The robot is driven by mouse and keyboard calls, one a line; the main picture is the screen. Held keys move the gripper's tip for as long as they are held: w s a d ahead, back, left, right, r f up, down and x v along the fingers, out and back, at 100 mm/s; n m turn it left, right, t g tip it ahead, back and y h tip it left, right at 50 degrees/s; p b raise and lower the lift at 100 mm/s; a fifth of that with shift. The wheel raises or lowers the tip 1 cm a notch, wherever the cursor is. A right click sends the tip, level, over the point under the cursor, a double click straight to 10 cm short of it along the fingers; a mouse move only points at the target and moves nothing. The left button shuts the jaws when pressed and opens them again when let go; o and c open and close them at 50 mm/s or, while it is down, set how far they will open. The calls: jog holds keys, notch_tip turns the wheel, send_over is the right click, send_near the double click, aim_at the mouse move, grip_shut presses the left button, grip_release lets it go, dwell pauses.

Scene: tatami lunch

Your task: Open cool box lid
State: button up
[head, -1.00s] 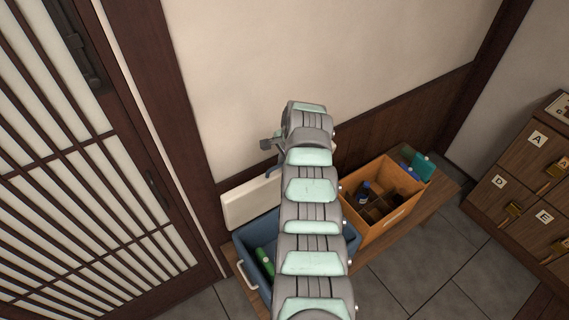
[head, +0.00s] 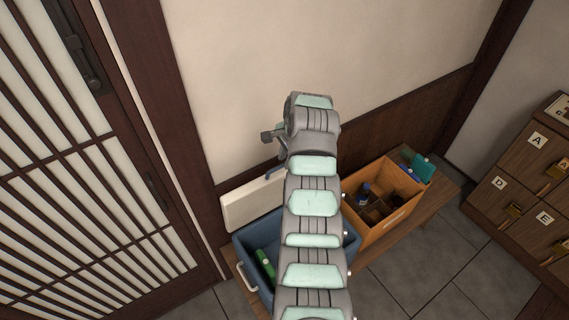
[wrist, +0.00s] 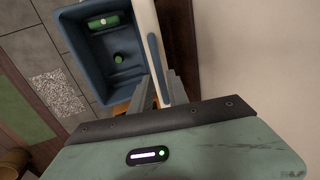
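The blue cool box (head: 243,246) stands open on the low bench. Its white lid (head: 250,203) is raised upright along the back, near the wall; my arm hides its right part. In the wrist view the lid (wrist: 172,22) shows edge-on with a blue inner strip beside the blue box (wrist: 71,38). My gripper (head: 275,167) is just above the lid in the head view, partly hidden by my arm. In the wrist view my gripper's (wrist: 162,88) fingers are apart, with the lid's edge showing between them; contact is not clear.
A green can (head: 265,264) lies inside the box; a second green-topped item (wrist: 118,59) shows in the wrist view. An orange divided crate (head: 397,213) with a dark bottle (head: 363,194) stands to the right. Lettered drawers (head: 525,190) are at far right; the wall is close behind.

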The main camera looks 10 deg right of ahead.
jog(key=v, duration=0.6)
jog(key=shift+r+b, duration=0.15)
jog(key=shift+b, duration=0.2)
jog(key=shift+s+d, duration=0.1)
